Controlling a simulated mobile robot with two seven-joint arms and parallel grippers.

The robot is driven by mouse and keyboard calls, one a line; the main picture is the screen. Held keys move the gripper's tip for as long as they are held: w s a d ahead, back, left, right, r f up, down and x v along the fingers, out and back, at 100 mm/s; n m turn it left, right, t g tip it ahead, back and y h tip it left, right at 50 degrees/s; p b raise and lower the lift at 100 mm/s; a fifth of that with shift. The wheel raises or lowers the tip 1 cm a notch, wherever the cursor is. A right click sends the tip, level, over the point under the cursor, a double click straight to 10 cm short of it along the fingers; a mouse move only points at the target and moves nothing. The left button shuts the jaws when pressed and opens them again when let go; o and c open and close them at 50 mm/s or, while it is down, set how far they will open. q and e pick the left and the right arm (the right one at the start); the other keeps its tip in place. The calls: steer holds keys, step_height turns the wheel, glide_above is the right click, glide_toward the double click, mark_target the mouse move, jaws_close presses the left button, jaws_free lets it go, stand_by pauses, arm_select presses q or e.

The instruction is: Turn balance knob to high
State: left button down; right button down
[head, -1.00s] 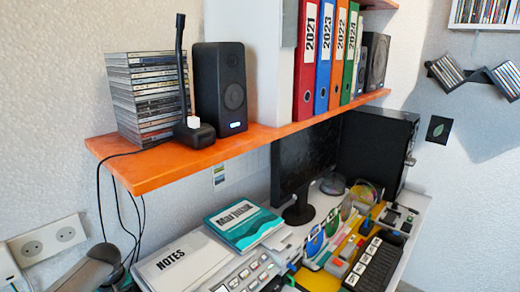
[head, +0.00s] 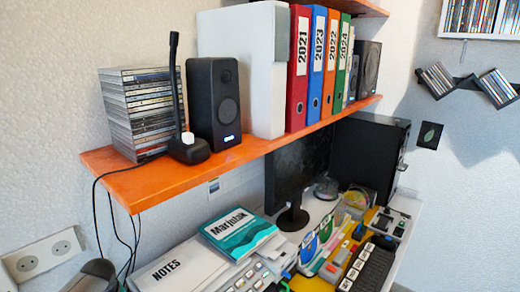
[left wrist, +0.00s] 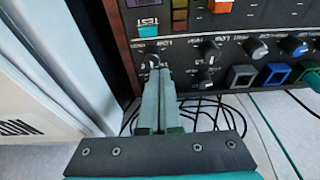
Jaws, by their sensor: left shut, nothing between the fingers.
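In the left wrist view a black panel (left wrist: 183,53) carries several knobs with small white labels. I cannot read which one is the balance knob. My left gripper (left wrist: 157,78) is shut and empty, its fingertips in front of the leftmost knob (left wrist: 152,59). I cannot tell whether they touch it. Two more dark knobs, an upper one (left wrist: 210,50) and a lower one (left wrist: 206,78), sit to the right. The panel is not clearly seen in the head view, where only part of my left arm shows at the lower left. My right gripper is not in view.
An orange shelf (head: 170,190) holds a CD stack (head: 140,110), a black speaker (head: 213,100) and binders. Below are a monitor (head: 297,170) and a cluttered desk. In the left wrist view, blue (left wrist: 277,73) and grey (left wrist: 241,77) sockets sit right of the gripper, with loose cables below.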

arm_select(q)
step_height(320, 180, up, 6)
steer(key=p, duration=0.6)
steer(key=shift+f, duration=0.2)
